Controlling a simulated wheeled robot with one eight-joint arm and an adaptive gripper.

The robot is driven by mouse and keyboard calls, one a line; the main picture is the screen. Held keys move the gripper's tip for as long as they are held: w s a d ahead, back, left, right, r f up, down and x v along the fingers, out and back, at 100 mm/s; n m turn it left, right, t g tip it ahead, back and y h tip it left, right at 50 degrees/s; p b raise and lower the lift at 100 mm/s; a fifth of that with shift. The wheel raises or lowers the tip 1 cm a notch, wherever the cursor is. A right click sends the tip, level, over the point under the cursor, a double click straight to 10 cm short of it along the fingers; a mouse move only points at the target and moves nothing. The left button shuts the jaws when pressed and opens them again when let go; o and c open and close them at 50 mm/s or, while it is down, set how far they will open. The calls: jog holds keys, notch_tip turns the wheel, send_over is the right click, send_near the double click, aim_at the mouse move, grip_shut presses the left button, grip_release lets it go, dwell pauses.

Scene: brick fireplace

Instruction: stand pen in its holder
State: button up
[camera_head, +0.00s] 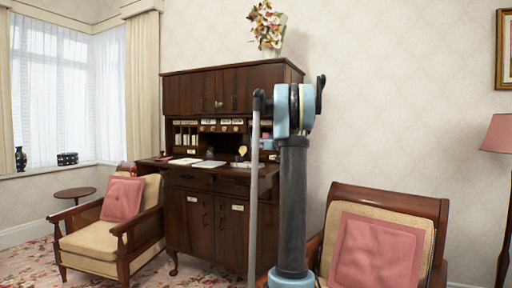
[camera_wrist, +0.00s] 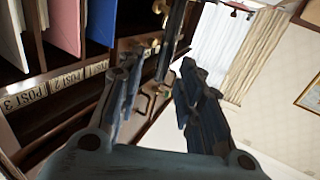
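I cannot make out the pen or its holder in either view. The dark wooden desk cabinet (camera_head: 215,215) stands at the centre of the head view with its writing flap (camera_head: 240,170) lowered. In the wrist view my gripper (camera_wrist: 158,78) has its two dark fingers apart, with a gap between them and nothing clearly held. It is close to the cabinet's compartments, and brass fittings (camera_wrist: 150,43) show beyond the fingers. My gripper cannot be made out in the head view, where my arm covers the right part of the desk.
Papers (camera_head: 208,164) lie on the flap. Labelled slots (camera_wrist: 55,92) hold white, pink and blue folders at the left of the wrist view. Cushioned armchairs stand left (camera_head: 95,240) and right (camera_head: 385,215) of the desk. A flower vase (camera_head: 269,30) stands on top.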

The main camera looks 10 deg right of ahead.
jog(key=v, duration=0.9)
jog(key=shift+s+d, duration=0.2)
jog(key=shift+s, duration=0.2)
jog(key=shift+f, duration=0.1)
jog(key=s+a+f+g, duration=0.3)
jog(key=s+a+f, duration=0.25)
jog(key=s, duration=0.35)
jog(key=s+a+f+g+h, duration=0.1)
jog(key=s+a+f+g, duration=0.2)
jog(key=s+a+f, duration=0.35)
jog(key=s+a+f+g, duration=0.2)
jog(key=s+a+f, duration=0.2)
jog(key=s+a, duration=0.5)
jog(key=s+d+f+m+g+h, duration=0.2)
jog(key=s+d+f+h, duration=0.1)
jog(key=s+f, duration=0.8)
jog(key=s+d+f+m+g+h, duration=0.3)
jog(key=s+f, duration=0.9)
jog(key=s, duration=0.7)
jog(key=shift+d+g+h, duration=0.3)
jog(key=shift+d+h, duration=0.4)
jog(key=shift+s, duration=0.1)
